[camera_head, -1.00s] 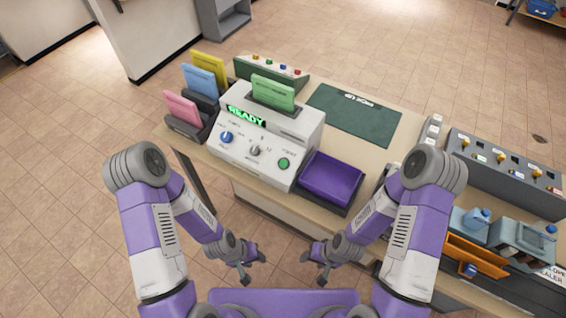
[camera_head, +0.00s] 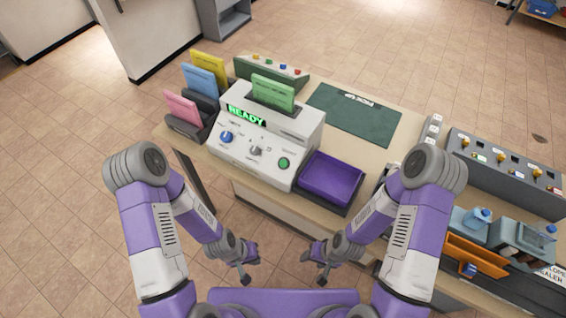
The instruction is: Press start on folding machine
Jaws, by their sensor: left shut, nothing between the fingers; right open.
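The folding machine (camera_head: 240,162) is a white box on the table with a lit green "READY" display (camera_head: 246,117). Its front panel has a blue knob (camera_head: 226,137), a grey knob (camera_head: 256,151) and a round green button (camera_head: 284,163) at the right. A green sheet (camera_head: 273,93) stands in its top slot. A purple tray (camera_head: 330,180) sits at its right side. My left gripper (camera_head: 252,272) is shut and empty, in front of and below the table edge. My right gripper (camera_head: 313,271) is open and empty, to its right, also apart from the machine.
Pink (camera_head: 181,107), blue and yellow sheets stand in holders left of the machine. A small panel with coloured buttons (camera_head: 272,69) is behind it. A dark green mat (camera_head: 353,114) lies bare at the back. A grey unit (camera_head: 506,172) and an orange-fronted machine (camera_head: 474,255) stand at right.

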